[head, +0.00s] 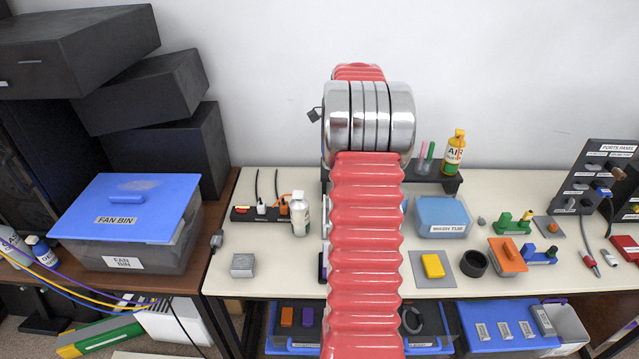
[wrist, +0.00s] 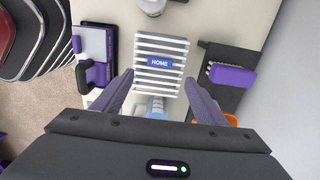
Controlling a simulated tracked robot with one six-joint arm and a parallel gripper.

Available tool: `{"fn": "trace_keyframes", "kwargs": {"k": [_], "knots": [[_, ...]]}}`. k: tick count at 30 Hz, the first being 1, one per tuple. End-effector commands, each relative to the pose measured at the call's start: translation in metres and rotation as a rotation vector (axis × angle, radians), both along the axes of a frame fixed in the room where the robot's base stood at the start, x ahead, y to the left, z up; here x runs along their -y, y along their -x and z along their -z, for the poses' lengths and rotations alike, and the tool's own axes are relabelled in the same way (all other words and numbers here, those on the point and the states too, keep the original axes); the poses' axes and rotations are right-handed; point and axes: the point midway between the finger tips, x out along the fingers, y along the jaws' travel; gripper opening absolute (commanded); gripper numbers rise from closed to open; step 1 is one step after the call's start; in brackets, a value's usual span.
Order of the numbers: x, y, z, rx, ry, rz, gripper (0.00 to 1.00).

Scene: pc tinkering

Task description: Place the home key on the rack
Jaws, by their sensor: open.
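A small blue piece marked HOME (wrist: 160,62), which looks like the home key, shows in the wrist view on a white slatted rack (wrist: 160,84). It seems to lie flat on the slats near the middle. My gripper (wrist: 160,77) is open, with its two purple fingers spread to either side of the rack's near part. Nothing is held between them. I cannot tell how high the fingertips are above the rack. In the head view my red arm hides the rack, the key and the gripper.
A purple-handled tool (wrist: 97,74) lies left of the rack, and a purple brush (wrist: 232,75) on a dark stand is to its right. A bottle (head: 300,213) and a metal block (head: 243,265) stand left of my arm. The blue wash tub (head: 442,217) is to the right.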

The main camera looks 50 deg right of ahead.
Motion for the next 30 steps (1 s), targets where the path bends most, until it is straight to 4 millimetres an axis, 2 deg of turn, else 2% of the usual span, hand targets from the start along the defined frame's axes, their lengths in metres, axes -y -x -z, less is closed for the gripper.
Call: {"fn": "trace_keyframes", "kwargs": {"k": [7, 11, 14, 21, 30], "knots": [[-0.005, -0.002, -0.004, 0.003, 0.003, -0.019, 0.66], [-0.025, -0.010, -0.018, 0.014, 0.016, -0.099, 0.66], [-0.051, -0.018, -0.034, 0.028, 0.034, -0.203, 0.66], [-0.127, -0.030, -0.075, 0.064, 0.086, -0.508, 0.66], [-0.222, -0.025, -0.113, 0.105, 0.158, -0.890, 0.66]]}}
